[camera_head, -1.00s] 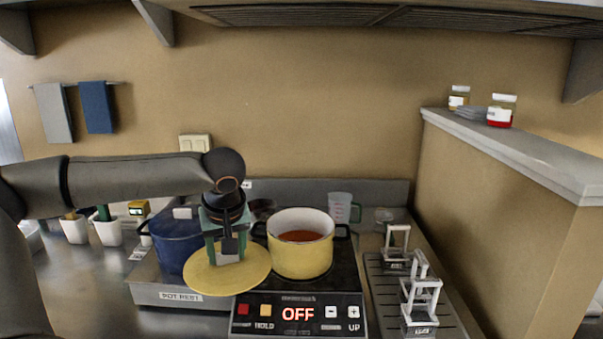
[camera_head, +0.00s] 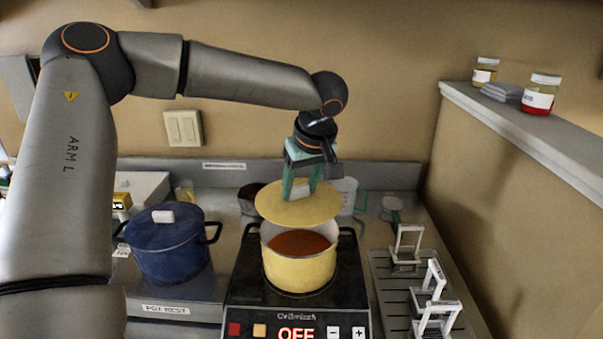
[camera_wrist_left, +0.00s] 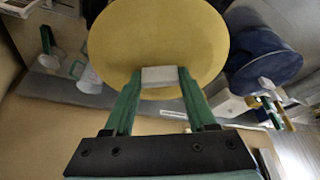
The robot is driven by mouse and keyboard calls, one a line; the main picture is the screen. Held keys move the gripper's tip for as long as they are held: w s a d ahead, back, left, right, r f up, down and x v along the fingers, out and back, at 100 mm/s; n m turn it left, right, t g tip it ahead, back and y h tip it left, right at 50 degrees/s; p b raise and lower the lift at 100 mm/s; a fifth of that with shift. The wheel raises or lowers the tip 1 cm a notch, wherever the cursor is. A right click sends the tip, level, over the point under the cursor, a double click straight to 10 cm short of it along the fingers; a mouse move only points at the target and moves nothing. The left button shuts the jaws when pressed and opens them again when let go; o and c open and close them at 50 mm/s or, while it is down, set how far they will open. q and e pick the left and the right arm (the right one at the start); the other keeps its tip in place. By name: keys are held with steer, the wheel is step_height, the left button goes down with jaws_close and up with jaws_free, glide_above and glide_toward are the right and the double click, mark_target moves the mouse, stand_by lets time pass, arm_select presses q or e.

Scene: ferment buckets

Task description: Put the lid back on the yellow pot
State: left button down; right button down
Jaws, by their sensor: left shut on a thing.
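The yellow pot (camera_head: 300,268) stands on the cooker, open at the front, with reddish-brown contents (camera_head: 299,243) showing. My left gripper (camera_head: 300,188) is shut on the white knob of the yellow lid (camera_head: 297,208). The lid hangs tilted above the back part of the pot and hides its far rim. In the left wrist view the lid (camera_wrist_left: 160,40) spreads out beyond the green fingers (camera_wrist_left: 158,78), which hold the white knob between them. Whether the lid touches the rim is not clear. My right gripper is in no view.
A blue lidded pot (camera_head: 168,250) stands left on the pot rest. The cooker panel (camera_head: 297,331) reads OFF. A slotted tray (camera_head: 390,290) with white stands lies to the right. A measuring cup (camera_head: 347,193) is behind the pot. Jars (camera_head: 538,95) stand on the ledge.

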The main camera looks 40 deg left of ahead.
mark_target(304, 203)
arm_select(q)
steer(key=shift+w, duration=0.1)
steer(key=shift+f, duration=0.95)
step_height(304, 203, down, 3)
steer(key=b, duration=0.2)
steer(key=shift+r+b, duration=0.1)
steer(key=shift+b, duration=0.3)
steer(key=shift+f+b, duration=0.45)
steer(key=shift+f, duration=0.3)
steer(key=shift+r, duration=0.1)
steer(key=shift+f+p, duration=0.2)
steer(key=shift+p, duration=0.1)
stand_by(0.7)
